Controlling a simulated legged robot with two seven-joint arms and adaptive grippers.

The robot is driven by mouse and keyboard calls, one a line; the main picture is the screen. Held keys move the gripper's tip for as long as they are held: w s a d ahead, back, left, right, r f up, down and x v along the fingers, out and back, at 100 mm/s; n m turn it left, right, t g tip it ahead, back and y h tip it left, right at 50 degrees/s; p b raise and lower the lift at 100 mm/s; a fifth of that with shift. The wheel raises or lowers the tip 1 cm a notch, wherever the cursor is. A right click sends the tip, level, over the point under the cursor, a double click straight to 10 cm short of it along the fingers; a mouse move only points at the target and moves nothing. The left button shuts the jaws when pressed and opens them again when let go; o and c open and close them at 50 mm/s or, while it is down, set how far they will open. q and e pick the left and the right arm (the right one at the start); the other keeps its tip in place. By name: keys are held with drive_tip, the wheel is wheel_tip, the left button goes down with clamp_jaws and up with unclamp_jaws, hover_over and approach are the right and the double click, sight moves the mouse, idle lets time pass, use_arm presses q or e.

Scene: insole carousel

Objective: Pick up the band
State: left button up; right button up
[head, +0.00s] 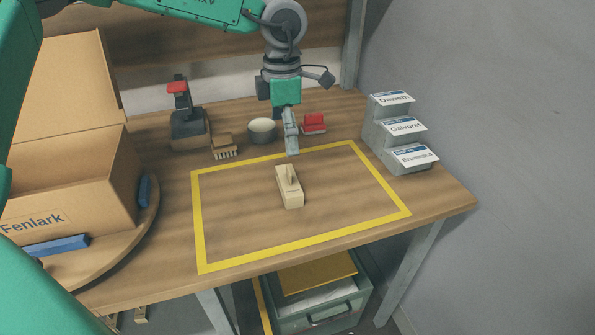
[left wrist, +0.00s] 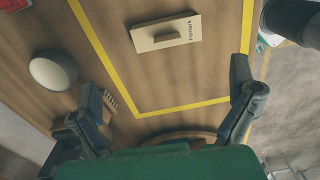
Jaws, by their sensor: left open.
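In the left wrist view the band (left wrist: 180,33) shows a printed label reading Fenlark and lies beyond the fingers. My left gripper (head: 291,150) hangs fingers-down over the bench, behind the band, and does not touch it. In the left wrist view my left gripper (left wrist: 168,80) has its two fingers wide apart with nothing between them. My right gripper is not in view.
An open Fenlark carton (head: 92,195) stands on a round board (head: 140,228) at left. A stepped card holder (head: 385,140) stands at right. The taped area is otherwise clear.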

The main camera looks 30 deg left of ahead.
sight(287, 178)
use_arm(q)
drive_tip(key=f, duration=0.2)
drive_tip(key=s+d+f, duration=0.1)
drive_tip(key=f, duration=0.2)
drive_tip(key=f+b, duration=0.1)
drive_tip(key=f, duration=0.1)
drive_tip(key=shift+w+d, duration=0.3)
drive_tip(key=shift+d, duration=0.05)
drive_tip(key=shift+f, duration=0.25)
drive_tip(key=shift+a+f, duration=0.15)
drive_tip(key=shift+a, duration=0.05)
drive_tip(key=f, duration=0.4)
drive_tip(key=shift+a+f+b, duration=0.3)
drive_tip(key=shift+d+f, duration=0.15)
drive_tip(key=shift+f, duration=0.1)
drive_tip(key=shift+d+r, duration=0.15)
drive_tip(key=shift+d, duration=0.1)
drive_tip(key=c, duration=0.4)
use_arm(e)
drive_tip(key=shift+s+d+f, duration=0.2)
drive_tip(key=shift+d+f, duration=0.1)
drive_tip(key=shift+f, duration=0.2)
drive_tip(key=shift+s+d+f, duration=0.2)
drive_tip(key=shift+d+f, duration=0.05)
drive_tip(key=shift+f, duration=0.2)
